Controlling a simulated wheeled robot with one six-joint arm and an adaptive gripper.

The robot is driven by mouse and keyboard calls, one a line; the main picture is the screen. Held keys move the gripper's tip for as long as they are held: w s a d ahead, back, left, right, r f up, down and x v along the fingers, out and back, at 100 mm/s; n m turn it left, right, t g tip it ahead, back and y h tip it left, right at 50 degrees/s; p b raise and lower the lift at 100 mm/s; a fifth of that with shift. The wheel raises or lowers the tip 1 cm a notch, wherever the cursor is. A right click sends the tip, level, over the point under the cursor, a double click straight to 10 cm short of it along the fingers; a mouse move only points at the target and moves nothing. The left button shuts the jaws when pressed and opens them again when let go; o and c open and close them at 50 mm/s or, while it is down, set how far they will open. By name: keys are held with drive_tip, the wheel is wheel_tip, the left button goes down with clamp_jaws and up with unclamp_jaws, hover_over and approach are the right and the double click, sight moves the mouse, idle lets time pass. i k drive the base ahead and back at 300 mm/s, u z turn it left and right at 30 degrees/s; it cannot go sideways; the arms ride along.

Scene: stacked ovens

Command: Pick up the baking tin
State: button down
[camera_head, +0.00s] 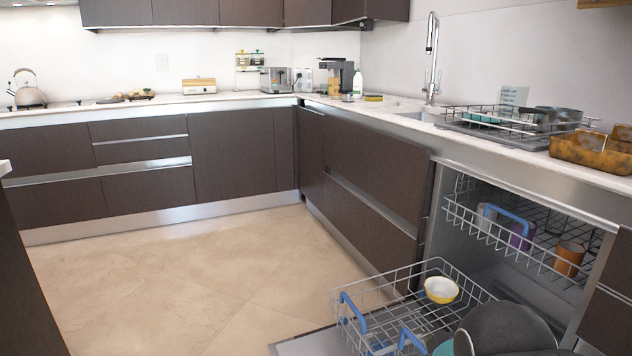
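I see nothing that I can surely name as the baking tin. A mottled brown, shallow open container (590,153) sits on the counter at the right edge of the head view; I cannot tell whether it is the tin. No ovens are in view. My gripper is not in view.
An open dishwasher at the lower right has its lower rack (410,290) pulled out, with a yellow bowl (440,290) and dark round dishes (505,328). Its upper rack holds cups. A drying rack (500,125) stands by the sink. The tiled floor (190,280) is clear.

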sight(612, 154)
drive_tip(key=z, duration=0.05)
drive_tip(key=k, duration=0.5)
drive_tip(key=z, duration=1.7)
drive_tip(key=k, duration=1.75)
drive_tip(key=u, duration=1)
drive_tip(key=i, duration=1.65)
